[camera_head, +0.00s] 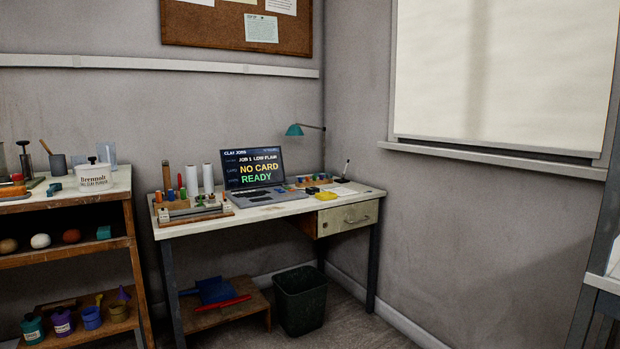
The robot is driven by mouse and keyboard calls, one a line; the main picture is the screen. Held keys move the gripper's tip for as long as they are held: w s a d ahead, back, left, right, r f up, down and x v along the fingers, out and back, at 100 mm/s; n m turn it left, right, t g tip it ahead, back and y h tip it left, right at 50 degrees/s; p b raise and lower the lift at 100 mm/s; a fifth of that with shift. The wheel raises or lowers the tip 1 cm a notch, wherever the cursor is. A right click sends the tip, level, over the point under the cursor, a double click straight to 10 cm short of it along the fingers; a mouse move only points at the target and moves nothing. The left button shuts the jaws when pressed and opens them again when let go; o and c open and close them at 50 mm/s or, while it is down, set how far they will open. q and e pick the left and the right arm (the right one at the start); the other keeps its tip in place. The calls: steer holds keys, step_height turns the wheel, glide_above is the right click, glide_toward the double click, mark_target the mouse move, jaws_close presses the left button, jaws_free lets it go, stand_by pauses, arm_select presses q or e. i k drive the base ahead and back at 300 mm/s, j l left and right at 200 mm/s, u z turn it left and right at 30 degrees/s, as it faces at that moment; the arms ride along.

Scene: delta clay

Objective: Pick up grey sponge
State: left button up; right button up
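I cannot make out a grey sponge in the head view. A small yellow item (326,196) lies on the desk (250,213) right of the laptop. Neither of my grippers is in view.
The laptop (254,171) stands on the desk, with a wooden rack of small items (190,212) to its left. The shelf unit (75,250) stands left. Floor shows right of the bin.

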mark_target(292, 180)
steer(key=i+l, duration=0.1)
steer(key=i, duration=0.9)
steer(key=i+l, duration=0.15)
steer(key=i, duration=0.8)
